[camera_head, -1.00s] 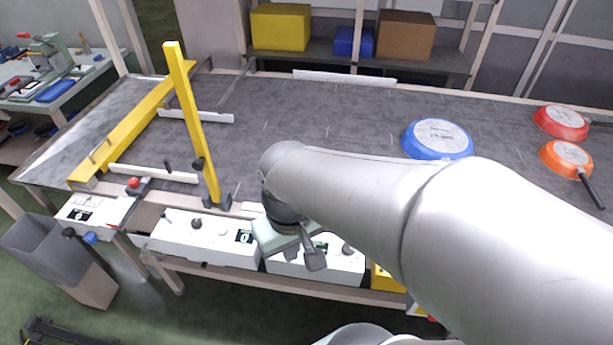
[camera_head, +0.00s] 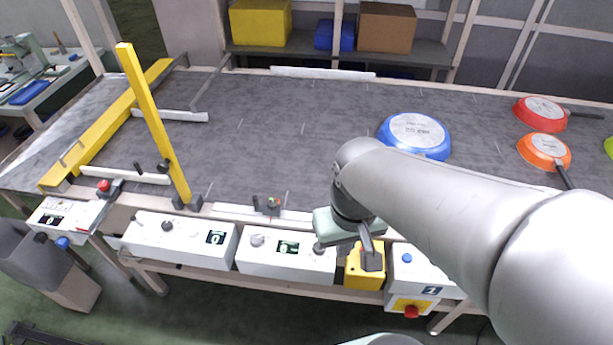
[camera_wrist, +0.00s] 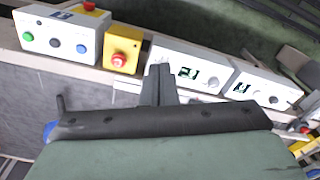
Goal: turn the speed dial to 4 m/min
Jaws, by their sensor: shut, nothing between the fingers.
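A white control box (camera_head: 285,263) on the table's front edge carries a lit green display (camera_head: 288,247), with a grey knob (camera_head: 257,240) left of it and a darker knob (camera_head: 320,248) right of it. A second white box (camera_head: 180,238) to its left has a dark knob (camera_head: 167,226) and a display (camera_head: 215,238). I cannot tell which knob is the speed dial; labels and digits are too small. My gripper (camera_head: 371,262) is shut and empty, just right of the middle box. In the wrist view its fingers (camera_wrist: 160,82) are together beside the middle box's display (camera_wrist: 187,73), touching no knob visibly.
A yellow box (camera_head: 364,277) with a red button (camera_wrist: 118,60) sits behind my fingers. Right of it is a white box with a blue button (camera_head: 407,258). Blue (camera_head: 414,134), orange (camera_head: 545,150) and red (camera_head: 541,112) pans lie on the dark belt.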

